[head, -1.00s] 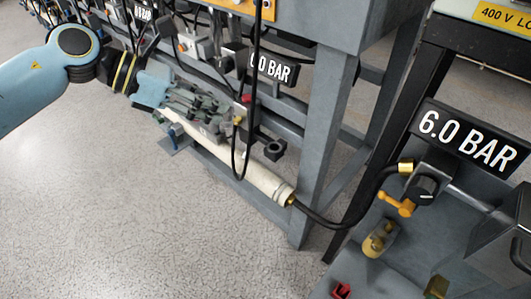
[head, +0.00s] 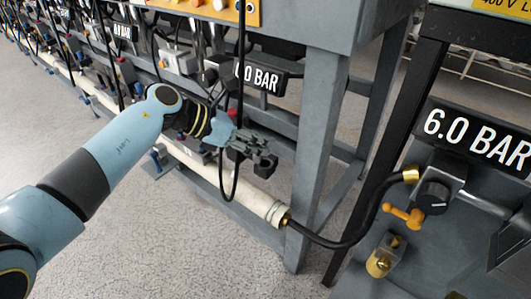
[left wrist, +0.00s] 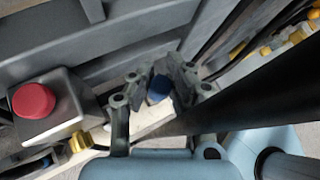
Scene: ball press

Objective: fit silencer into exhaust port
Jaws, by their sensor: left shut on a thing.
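My left gripper (head: 262,150) reaches in beside the table frame in the head view, over the long cream-white cylinder (head: 245,197). In the left wrist view its fingers (left wrist: 158,82) are shut on a small dark blue round piece (left wrist: 158,90), which looks like the silencer. The piece cannot be made out in the head view. My right gripper does not show.
A black hose (head: 340,243) runs from the cylinder to the brass fitting at the right. A black cable (head: 240,60) hangs close to the gripper. A grey table leg (head: 312,150) stands right of it. The left wrist view shows a red button (left wrist: 33,100) on a grey box.

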